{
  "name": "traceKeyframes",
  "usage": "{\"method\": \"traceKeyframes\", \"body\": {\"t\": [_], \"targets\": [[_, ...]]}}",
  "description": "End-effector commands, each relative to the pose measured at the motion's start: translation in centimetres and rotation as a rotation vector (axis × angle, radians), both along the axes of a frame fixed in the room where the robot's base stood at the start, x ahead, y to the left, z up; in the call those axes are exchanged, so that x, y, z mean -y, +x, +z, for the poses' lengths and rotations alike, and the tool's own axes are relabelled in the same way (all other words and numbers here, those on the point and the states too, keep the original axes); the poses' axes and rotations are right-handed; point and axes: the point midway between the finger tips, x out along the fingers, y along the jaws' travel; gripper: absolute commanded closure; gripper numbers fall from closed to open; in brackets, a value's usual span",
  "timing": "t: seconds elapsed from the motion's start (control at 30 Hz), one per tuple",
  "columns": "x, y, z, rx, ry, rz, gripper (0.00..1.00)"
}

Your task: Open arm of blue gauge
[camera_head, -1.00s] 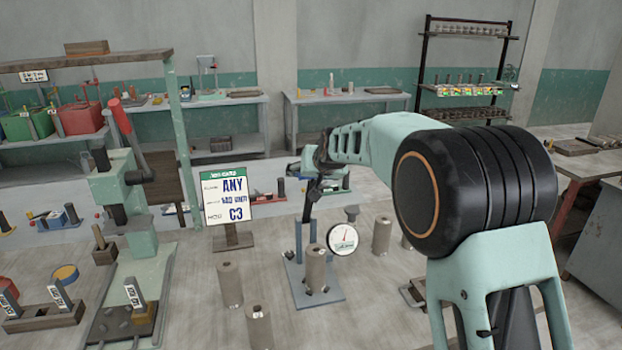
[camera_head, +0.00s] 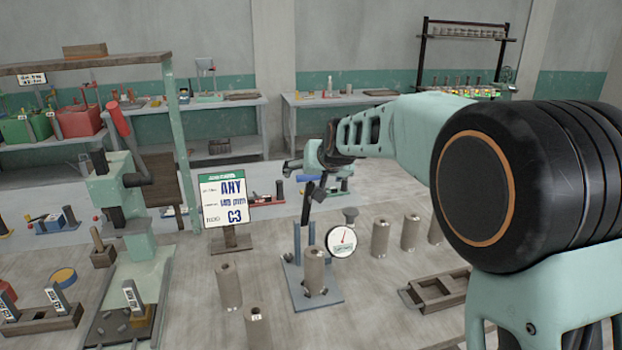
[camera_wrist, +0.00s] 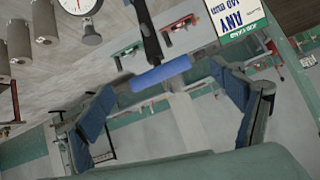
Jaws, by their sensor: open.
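The blue gauge stands at the middle of the table in the head view, with blue-grey uprights on a flat base plate (camera_head: 322,300). Its round white dial (camera_head: 341,241) has a red needle, and the dial also shows at the top left of the wrist view (camera_wrist: 80,5). A grey cylinder (camera_head: 314,268) stands on the base. The gauge's dark arm (camera_wrist: 147,35) ends in a blue grip (camera_wrist: 161,73). My gripper (camera_head: 308,172) is above the gauge. In the wrist view my gripper (camera_wrist: 165,88) is open, with the blue grip in the gap between its fingers; contact cannot be told.
A sign (camera_head: 224,202) reading ANY and C3 stands left of the gauge. Grey cylinders stand in front (camera_head: 228,286) and to the right (camera_head: 380,238). A green press (camera_head: 140,240) is at left. A wooden tray (camera_head: 436,292) lies at right.

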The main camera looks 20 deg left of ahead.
Motion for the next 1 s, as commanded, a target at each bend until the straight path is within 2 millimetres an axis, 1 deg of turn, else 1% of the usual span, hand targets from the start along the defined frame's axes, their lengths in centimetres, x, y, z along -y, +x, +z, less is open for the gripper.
{"method": "traceKeyframes", "body": {"t": [0.03,0.13,0.2,0.37,0.53,0.8,0.87,0.97,1.0], "targets": [[0.4,-0.7,0.7,0.003,0.001,0.0,0.13],[1.1,-1.8,1.8,0.003,0.001,0.0,0.13],[1.5,-2.5,2.3,0.002,0.001,0.0,0.13],[2.2,-3.5,3.2,0.001,0.0,-0.001,0.13],[2.4,-3.9,3.6,0.002,0.0,-0.001,0.13],[2.4,-3.9,3.6,0.001,0.0,-0.001,0.13],[2.7,-3.8,3.7,0.008,-0.01,-0.001,0.13],[4.6,-3.4,4.2,0.04,-0.066,-0.003,0.13],[6.0,-3.1,4.6,0.063,-0.105,-0.006,0.13]]}}
